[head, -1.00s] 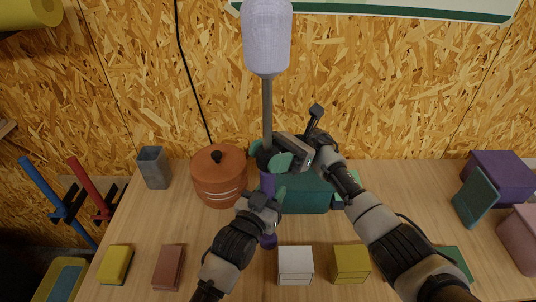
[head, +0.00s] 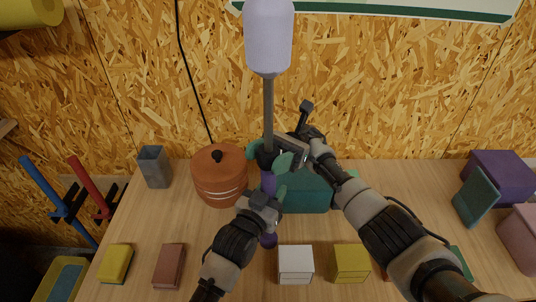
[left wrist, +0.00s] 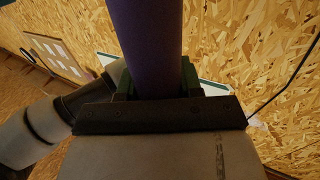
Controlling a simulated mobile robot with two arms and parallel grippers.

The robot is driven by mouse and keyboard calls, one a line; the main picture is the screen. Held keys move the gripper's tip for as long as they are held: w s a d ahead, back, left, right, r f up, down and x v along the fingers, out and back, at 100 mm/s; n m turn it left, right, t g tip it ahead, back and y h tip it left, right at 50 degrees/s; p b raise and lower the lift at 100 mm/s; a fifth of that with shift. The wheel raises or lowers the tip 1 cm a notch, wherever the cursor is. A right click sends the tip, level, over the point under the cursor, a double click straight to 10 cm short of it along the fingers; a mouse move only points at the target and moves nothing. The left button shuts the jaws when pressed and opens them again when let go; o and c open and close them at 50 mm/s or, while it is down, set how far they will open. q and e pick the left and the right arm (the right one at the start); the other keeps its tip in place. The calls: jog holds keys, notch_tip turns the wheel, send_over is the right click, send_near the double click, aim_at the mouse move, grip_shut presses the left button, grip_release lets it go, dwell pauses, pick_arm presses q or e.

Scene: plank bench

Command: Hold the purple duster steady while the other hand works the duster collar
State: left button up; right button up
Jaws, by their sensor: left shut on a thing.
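The purple duster stands upright, with a pale lavender head (head: 268,38) at the top, a grey rod and a purple handle (head: 268,184) below. The handle also fills the top of the left wrist view (left wrist: 146,42). My left gripper (head: 266,197) is shut on the handle, its green fingers on either side. The dark duster collar (head: 265,158) sits between rod and handle, partly hidden. My right gripper (head: 269,156) is at the collar, above my left one, with green fingertips on both sides of it. I cannot tell whether they touch the collar.
A teal box (head: 308,193) stands close behind the grippers. A terracotta pot (head: 220,180) and a grey cup (head: 154,167) stand to the left. Several small blocks, including a white one (head: 296,264), line the front. Purple (head: 497,172) and pink boxes are at right.

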aim_at(268, 149)
pick_arm(q)
jog(key=shift+f, duration=0.35)
pick_arm(e)
jog(key=shift+o, duration=1.2)
jog(key=shift+w, duration=0.1)
jog(key=shift+w+d, duration=0.1)
jog(key=shift+d, duration=0.05)
pick_arm(q)
jog(key=shift+f, duration=0.1)
pick_arm(e)
jog(key=shift+r, duration=0.1)
notch_tip(268, 149, up, 10)
jog(key=shift+f, duration=0.1)
pick_arm(q)
jog(key=o, duration=1.1)
jog(key=shift+w, duration=0.1)
pick_arm(e)
jog(key=shift+f, duration=0.1)
pick_arm(q)
jog(key=shift+o, duration=0.3)
